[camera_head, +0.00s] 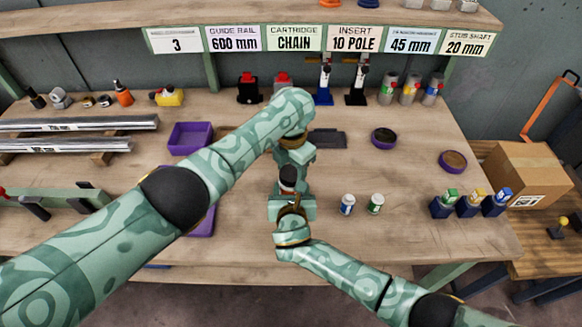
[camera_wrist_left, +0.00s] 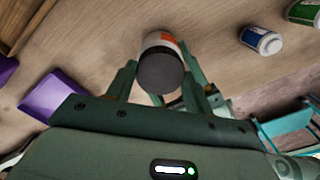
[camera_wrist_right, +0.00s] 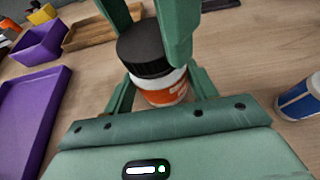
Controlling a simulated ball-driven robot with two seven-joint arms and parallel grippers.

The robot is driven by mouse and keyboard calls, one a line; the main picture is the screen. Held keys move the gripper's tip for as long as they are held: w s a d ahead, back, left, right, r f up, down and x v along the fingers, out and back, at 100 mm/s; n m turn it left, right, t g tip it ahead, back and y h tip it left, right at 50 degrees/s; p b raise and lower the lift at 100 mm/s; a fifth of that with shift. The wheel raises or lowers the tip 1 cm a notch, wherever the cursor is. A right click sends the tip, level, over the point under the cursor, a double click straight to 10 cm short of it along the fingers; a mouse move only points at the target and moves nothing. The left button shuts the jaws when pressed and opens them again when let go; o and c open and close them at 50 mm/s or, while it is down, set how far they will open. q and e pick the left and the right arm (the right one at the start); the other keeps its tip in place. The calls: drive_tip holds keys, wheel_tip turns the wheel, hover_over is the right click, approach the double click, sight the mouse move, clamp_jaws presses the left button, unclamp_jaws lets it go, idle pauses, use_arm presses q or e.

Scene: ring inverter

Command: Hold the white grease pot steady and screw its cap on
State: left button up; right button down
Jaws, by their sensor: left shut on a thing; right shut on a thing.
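The white grease pot (camera_wrist_right: 165,90) has an orange label and stands upright in the right wrist view. Its black cap (camera_wrist_right: 143,50) sits on its top; whether the thread is engaged cannot be told. My right gripper (camera_wrist_right: 160,96) is shut around the pot's body. My left gripper (camera_wrist_left: 158,82) is shut on the cap from above, its fingers on both sides. The left wrist view looks down on the cap (camera_wrist_left: 160,72), with a part of the pot (camera_wrist_left: 158,40) beyond it. In the head view, the grippers hide much of the pot.
A blue-labelled pot (camera_head: 347,204) and a green-labelled pot (camera_head: 376,203) stand just right of the grippers. A purple tray (camera_head: 190,138) lies to the left. Two round purple dishes (camera_head: 383,138) (camera_head: 453,161) lie to the right. The wooden bench between the pots and dishes is clear.

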use_arm(q)
drive_tip(key=m, duration=0.3)
drive_tip(key=o, duration=0.9)
drive_tip(key=shift+o, duration=0.2)
drive_tip(key=shift+r, duration=2.25)
drive_tip(key=shift+c, duration=0.4)
